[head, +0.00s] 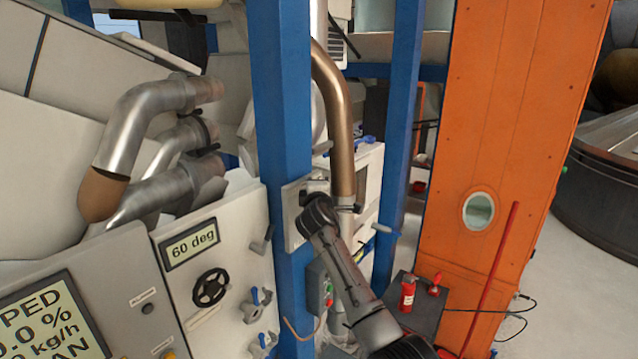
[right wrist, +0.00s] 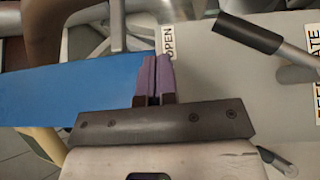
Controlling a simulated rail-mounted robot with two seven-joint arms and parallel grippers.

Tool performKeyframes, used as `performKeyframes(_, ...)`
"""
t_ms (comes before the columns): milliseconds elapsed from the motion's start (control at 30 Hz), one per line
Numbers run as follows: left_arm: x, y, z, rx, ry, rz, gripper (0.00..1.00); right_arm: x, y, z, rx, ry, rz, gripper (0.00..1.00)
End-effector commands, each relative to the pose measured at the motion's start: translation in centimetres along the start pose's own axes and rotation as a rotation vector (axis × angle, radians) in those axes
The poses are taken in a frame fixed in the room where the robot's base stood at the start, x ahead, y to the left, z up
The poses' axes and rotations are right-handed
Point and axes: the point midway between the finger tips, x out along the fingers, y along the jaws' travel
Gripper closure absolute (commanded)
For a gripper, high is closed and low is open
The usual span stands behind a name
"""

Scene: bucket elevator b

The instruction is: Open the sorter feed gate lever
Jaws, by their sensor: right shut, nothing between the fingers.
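The feed gate lever (right wrist: 248,33) has a black grip on a bare metal rod, at the upper right of the right wrist view. It stands over a pale plate (right wrist: 225,75) with an "OPEN" label and a partly cut-off "FEED ... GATE" label. My right gripper (right wrist: 152,78) has purple fingers, shut and empty. They point at the plate's edge beside the "OPEN" label, left of the lever and apart from it in the picture. In the head view my right gripper (head: 314,188) is in front of the plate (head: 291,222) on the blue post; the lever cannot be made out there. My left gripper is not in view.
The blue post (head: 284,110) stands close beside my right gripper. A bronze pipe (head: 338,120) comes down just right of it. A panel with a handwheel (head: 210,288) and small levers is at left.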

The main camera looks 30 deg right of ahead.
Motion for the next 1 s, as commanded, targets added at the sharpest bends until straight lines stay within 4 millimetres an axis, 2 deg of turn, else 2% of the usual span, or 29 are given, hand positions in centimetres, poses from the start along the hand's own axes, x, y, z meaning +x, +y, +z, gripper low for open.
performKeyframes(33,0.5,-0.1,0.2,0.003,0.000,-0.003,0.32,-0.6,-0.3,0.3,0.002,-0.002,0.000,1.00)
performKeyframes(600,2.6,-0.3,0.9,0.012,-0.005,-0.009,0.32,-6.7,4.1,1.2,0.001,-0.001,0.000,1.00)
performKeyframes(1000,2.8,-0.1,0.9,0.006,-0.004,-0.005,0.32,-7.6,4.8,1.4,-0.001,-0.001,-0.003,1.00)
